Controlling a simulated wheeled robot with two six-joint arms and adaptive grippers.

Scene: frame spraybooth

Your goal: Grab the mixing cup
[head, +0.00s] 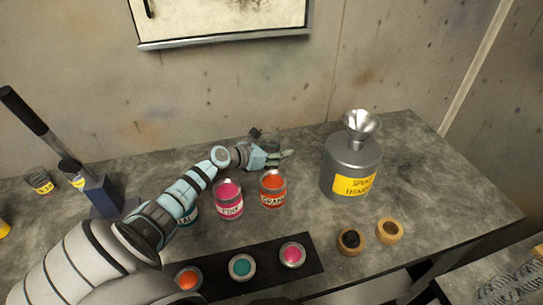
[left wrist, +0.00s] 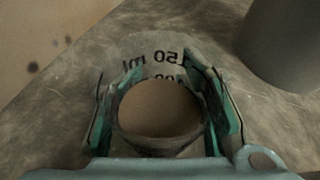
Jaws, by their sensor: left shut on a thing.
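In the head view, the left gripper (head: 279,155) reaches over the back of the grey bench, behind the orange can. The cup is too small and too covered by the fingers to make out clearly there. My right gripper is not in view.
A large metal thinner can (head: 340,190) with a funnel (head: 360,123) stands right of the gripper. Pink (head: 228,207) and orange (head: 272,197) paint cans stand in front. A black strip (head: 215,265) holds three small pots. Two wooden pots (head: 389,231) sit at the front right.

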